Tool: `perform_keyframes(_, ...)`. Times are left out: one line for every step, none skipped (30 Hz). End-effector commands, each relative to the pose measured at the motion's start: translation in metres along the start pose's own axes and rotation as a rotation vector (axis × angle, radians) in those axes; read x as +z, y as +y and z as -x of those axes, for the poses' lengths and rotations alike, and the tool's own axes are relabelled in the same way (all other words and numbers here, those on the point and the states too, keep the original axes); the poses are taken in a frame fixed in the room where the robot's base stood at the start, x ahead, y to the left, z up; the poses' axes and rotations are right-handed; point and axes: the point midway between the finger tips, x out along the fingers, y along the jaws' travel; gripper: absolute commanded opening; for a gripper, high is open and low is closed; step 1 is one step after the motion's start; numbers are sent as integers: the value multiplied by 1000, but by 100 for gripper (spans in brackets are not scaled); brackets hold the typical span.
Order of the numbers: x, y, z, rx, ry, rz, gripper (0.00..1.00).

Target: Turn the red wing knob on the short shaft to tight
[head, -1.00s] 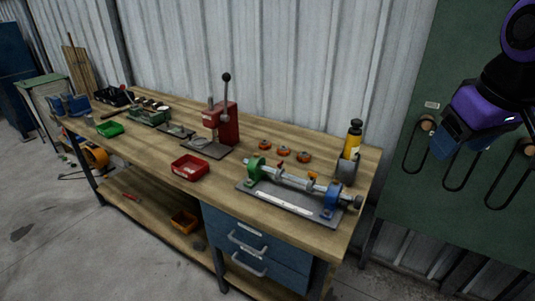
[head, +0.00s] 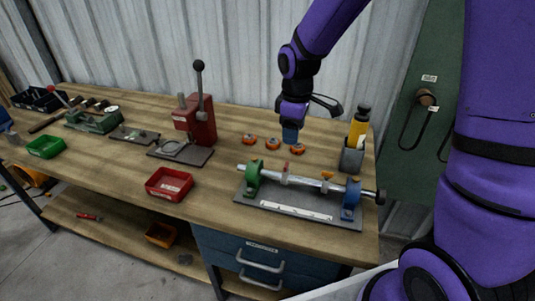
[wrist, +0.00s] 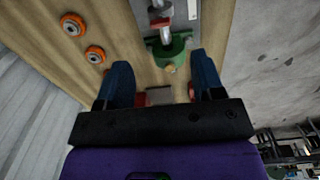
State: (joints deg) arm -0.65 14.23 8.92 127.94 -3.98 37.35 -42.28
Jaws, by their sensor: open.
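A bare metal shaft (head: 306,181) lies across a grey base plate (head: 287,209), between a green bearing block (head: 253,180) on the left and a blue one (head: 350,200) on the right. A small red knob (head: 285,168) stands up from the shaft near the green block. The wrist view shows a red part (wrist: 160,22) on the shaft beyond the green block (wrist: 172,52). My gripper (head: 290,138) is above the bench, behind the shaft and apart from it. In the wrist view its blue fingers (wrist: 161,75) are spread, with nothing held.
A small orange knob (head: 327,175) sits further right on the shaft. Several orange rings lie behind the shaft, one orange ring (head: 297,149) near my gripper. A grey holder (head: 351,157) with a yellow bottle (head: 358,130) stands at right. A red press (head: 195,125) and red bin (head: 169,184) stand left.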

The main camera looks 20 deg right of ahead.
Motion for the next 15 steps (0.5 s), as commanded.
perform_keyframes(-2, 1, -6, -8, -4, 12, 62)
perform_keyframes(-3, 1, -8, -10, -5, 17, 62)
perform_keyframes(-4, 1, -10, -12, -6, 23, 62)
perform_keyframes(-4, 1, -12, -14, -7, 26, 62)
perform_keyframes(-4, 1, -14, -15, -7, 28, 62)
perform_keyframes(-4, 1, -16, -15, -7, 29, 62)
perform_keyframes(-4, 1, -19, -15, -7, 29, 62)
perform_keyframes(-4, 1, -21, -15, -7, 29, 62)
perform_keyframes(-4, 1, -26, -15, -7, 28, 62)
perform_keyframes(-4, 1, -31, -16, -8, 28, 62)
perform_keyframes(-4, 1, -36, -16, -8, 28, 62)
perform_keyframes(-4, 0, -42, -17, -9, 28, 62)
perform_keyframes(-4, 1, -48, -17, -9, 28, 62)
perform_keyframes(-3, 0, -54, -17, -10, 28, 62)
perform_keyframes(-3, 0, -61, -16, -9, 29, 62)
